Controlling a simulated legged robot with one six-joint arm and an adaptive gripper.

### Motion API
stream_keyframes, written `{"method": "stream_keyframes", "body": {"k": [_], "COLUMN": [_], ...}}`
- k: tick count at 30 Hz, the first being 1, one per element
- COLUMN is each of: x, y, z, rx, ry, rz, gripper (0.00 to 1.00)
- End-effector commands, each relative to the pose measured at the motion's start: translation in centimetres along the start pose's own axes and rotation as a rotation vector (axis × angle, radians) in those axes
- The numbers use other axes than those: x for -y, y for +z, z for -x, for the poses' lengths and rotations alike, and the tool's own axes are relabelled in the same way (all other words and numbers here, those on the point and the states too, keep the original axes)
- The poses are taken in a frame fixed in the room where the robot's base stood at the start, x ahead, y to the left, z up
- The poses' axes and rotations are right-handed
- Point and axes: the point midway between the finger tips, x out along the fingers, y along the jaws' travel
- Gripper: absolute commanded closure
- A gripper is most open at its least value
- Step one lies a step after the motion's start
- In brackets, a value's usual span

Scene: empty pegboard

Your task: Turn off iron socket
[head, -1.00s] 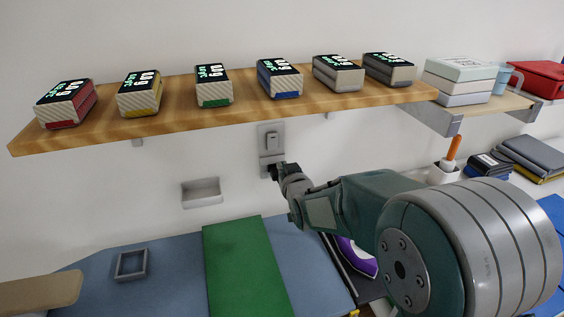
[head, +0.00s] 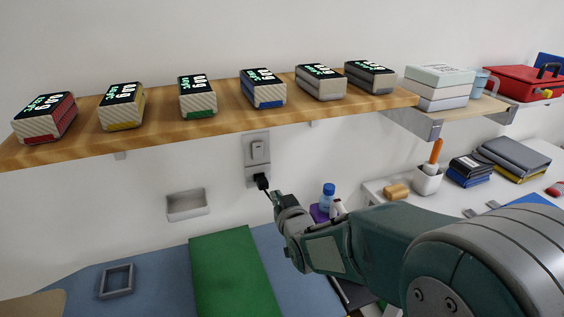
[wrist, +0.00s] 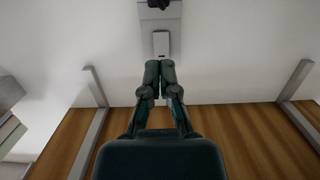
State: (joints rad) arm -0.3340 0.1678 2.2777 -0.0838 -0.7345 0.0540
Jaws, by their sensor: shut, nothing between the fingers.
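The grey wall socket plate (head: 249,170) is under the wooden shelf, with a pale rocker switch (head: 258,150) in its upper part and a black plug (head: 262,181) in its lower part. My gripper (head: 275,197) is shut and empty, just below and right of the plug in the head view. In the wrist view the shut fingertips (wrist: 160,66) appear right beside the switch (wrist: 161,43), and the plug (wrist: 156,3) is cut by the top edge. I cannot tell whether the fingers touch the wall, or which way the switch is set.
A small wall tray (head: 187,205) is to the left. A white desk (head: 460,210) with a pen cup (head: 428,180) is to the right.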

Motion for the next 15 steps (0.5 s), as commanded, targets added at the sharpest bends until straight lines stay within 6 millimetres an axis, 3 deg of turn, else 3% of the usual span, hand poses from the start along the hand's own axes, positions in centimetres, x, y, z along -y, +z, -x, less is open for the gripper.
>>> {"method": "stream_keyframes", "body": {"k": [5, 11, 15], "x": [-2.0, -5.6, -7.3], "y": [-1.0, -1.6, -1.3], "z": [2.1, 8.2, 13.5], "rx": [0.074, 0.281, 0.432], "ry": [0.046, 0.145, 0.206], "rz": [-0.005, -0.03, -0.063], "gripper": [1.0, 1.0, 1.0]}}
